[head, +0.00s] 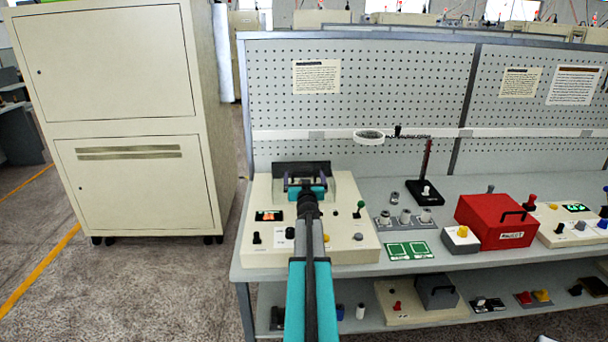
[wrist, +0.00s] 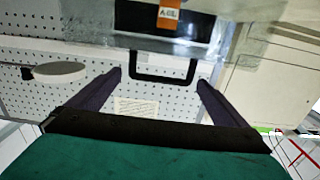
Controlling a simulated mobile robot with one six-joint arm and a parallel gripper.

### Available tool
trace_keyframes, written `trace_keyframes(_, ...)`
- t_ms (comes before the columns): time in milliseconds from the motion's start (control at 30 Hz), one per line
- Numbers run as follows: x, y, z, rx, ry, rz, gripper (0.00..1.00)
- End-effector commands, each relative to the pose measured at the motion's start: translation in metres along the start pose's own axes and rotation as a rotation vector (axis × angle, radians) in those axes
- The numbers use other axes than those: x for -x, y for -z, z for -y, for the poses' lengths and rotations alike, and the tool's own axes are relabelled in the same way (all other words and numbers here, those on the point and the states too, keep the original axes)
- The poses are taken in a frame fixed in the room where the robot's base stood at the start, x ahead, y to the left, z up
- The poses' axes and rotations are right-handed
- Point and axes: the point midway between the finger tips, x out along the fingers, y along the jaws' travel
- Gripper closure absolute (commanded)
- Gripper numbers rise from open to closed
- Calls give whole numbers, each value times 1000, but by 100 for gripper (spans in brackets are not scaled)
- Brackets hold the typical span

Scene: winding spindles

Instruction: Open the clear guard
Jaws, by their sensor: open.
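The clear guard (wrist: 235,48) is a see-through panel across the upper part of the wrist view. A black U-shaped handle (wrist: 165,79) shows at its edge. In the head view the guard (head: 346,188) is a faint pale panel on the cream winding machine (head: 350,246), partly hidden by my arm. My gripper (wrist: 160,79) is open, and its two dark fingertips appear either side of the handle in the wrist view. I cannot tell how far the handle is from them in depth. My gripper also shows over the machine in the head view (head: 306,184).
A green-topped lever (head: 360,206) and black knobs stand on the machine's deck. Right of it are grey knobs (head: 405,216), a black stand (head: 424,191) and a red box (head: 492,222). A pegboard (head: 400,90) rises behind. A cream cabinet (head: 125,120) stands left.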

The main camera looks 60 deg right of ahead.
Motion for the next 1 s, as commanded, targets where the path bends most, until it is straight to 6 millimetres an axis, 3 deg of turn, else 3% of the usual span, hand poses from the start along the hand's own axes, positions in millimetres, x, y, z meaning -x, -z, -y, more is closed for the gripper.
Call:
trace_keyframes(300, -21, 0, 0, 0, 0, 0, 2)
trace_keyframes(733, -23, 0, -1, 0, -1, 0, 2)
trace_keyframes(1000, -23, 0, -2, 0, -2, 0, 46)
